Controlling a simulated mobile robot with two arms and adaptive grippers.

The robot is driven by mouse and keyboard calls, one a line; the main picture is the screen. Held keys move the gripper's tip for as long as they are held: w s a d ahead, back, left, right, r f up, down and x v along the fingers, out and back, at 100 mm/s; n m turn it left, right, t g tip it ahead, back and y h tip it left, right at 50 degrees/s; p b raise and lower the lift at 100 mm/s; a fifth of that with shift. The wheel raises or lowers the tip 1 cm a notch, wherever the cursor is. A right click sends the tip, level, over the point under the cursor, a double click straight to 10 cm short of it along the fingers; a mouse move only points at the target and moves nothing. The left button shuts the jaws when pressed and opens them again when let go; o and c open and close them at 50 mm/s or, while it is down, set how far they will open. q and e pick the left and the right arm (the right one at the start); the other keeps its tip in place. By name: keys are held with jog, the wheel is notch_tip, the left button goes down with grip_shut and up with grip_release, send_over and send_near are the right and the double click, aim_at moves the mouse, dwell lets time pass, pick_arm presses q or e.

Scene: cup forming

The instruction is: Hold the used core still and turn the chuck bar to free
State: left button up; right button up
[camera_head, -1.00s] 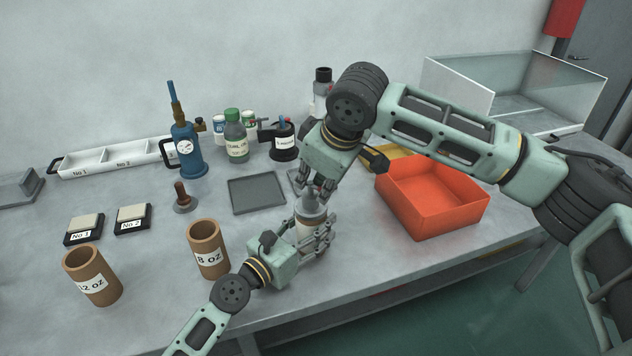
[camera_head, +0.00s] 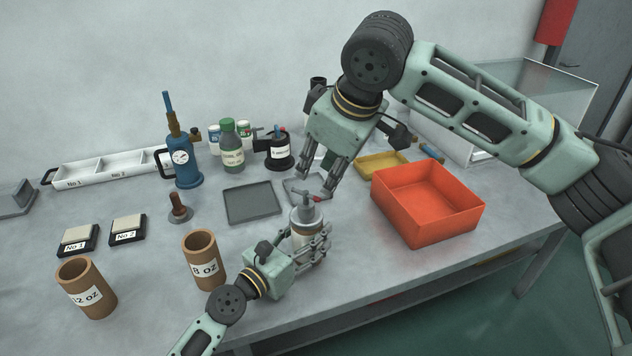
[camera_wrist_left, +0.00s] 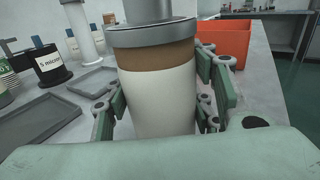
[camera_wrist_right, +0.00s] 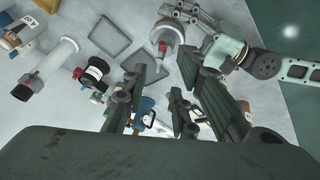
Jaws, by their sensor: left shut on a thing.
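The used core (camera_wrist_left: 160,95) is an upright cylinder with a white band and a brown upper band. In the left wrist view, my left gripper's fingers press on both sides of it. In the head view, my left gripper (camera_head: 312,242) is shut on this core near the table's front edge. My right gripper (camera_head: 318,183) is just above the chuck, fingers apart and empty.
An orange bin (camera_head: 428,215) stands right of the core, with a yellow tray (camera_head: 383,164) behind it. A grey tray (camera_head: 252,203) lies left behind the core. Two brown tubes, one marked 8 oz (camera_head: 204,262), stand to the left.

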jog(key=shift+v, duration=1.55)
pick_arm(q)
jog(key=o, duration=1.3)
jog(key=shift+s+a, duration=0.1)
